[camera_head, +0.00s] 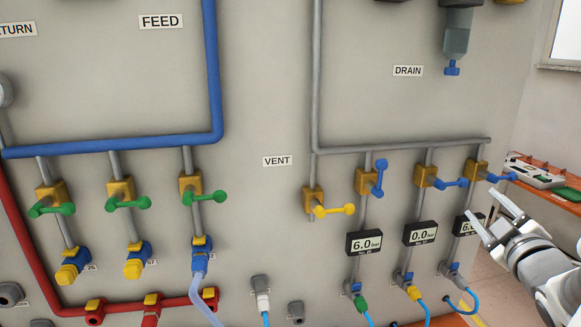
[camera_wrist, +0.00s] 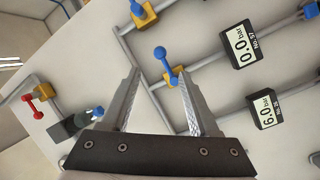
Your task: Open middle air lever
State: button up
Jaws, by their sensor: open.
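The middle air lever (camera_head: 450,183) is blue, on a yellow valve (camera_head: 425,175) in the middle of three similar grey pipes. It sticks out sideways to the right, across its pipe. The gauge below it (camera_head: 420,233) reads 0.0 bar. My gripper (camera_head: 487,210) is open and empty, in front of the panel at the right. In the wrist view the blue lever (camera_wrist: 160,53) shows beyond and between the tips of the spread fingers of my gripper (camera_wrist: 158,72). I see no contact; the remaining distance is hard to judge.
Left of it, a blue lever (camera_head: 379,176) points up along its pipe over a 6.0 bar gauge (camera_head: 365,243). A right blue lever (camera_head: 500,177) sits close by, its gauge (camera_head: 467,224) partly hidden by my gripper. A yellow lever (camera_head: 334,210) marks the vent side.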

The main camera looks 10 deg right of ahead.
aim_at(465, 185)
jog(key=b+x, duration=0.1)
jog(key=x, duration=1)
jog(key=shift+w+d, duration=0.1)
jog(key=shift+w, duration=0.3)
grip_shut()
dwell(0.8)
